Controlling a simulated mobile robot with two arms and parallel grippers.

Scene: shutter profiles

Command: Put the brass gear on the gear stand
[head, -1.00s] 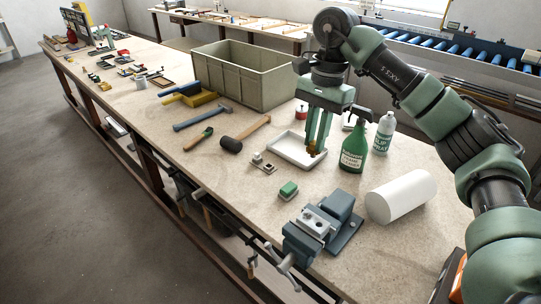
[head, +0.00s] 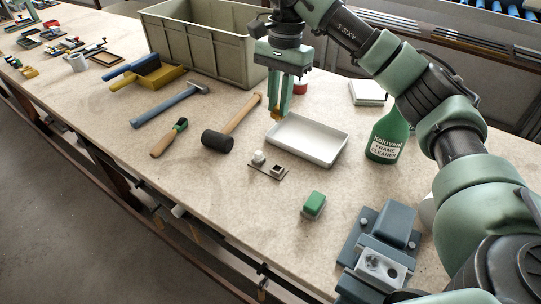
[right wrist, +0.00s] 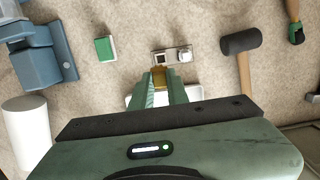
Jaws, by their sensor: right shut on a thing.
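My right gripper (head: 279,112) is shut on the small brass gear (head: 275,115) and holds it above the bench, by the far left corner of the white tray. In the right wrist view, the gear (right wrist: 159,77) shows as a golden piece between the fingertips, partly covered by them. The likely gear stand (head: 267,172) is a small flat plate carrying a pale round post and a dark-topped square block. It lies in front of the gripper, left of the tray. In the right wrist view the stand (right wrist: 172,57) is just beyond the fingertips. My left gripper is not in view.
The white tray (head: 337,150), black-headed mallet (head: 217,140), green-topped block (head: 314,204) and vise (head: 385,245) surround the stand. A green cleaner bottle (head: 388,136) stands right of the tray. A large crate (head: 200,45) stands behind. Bench around the stand's front is clear.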

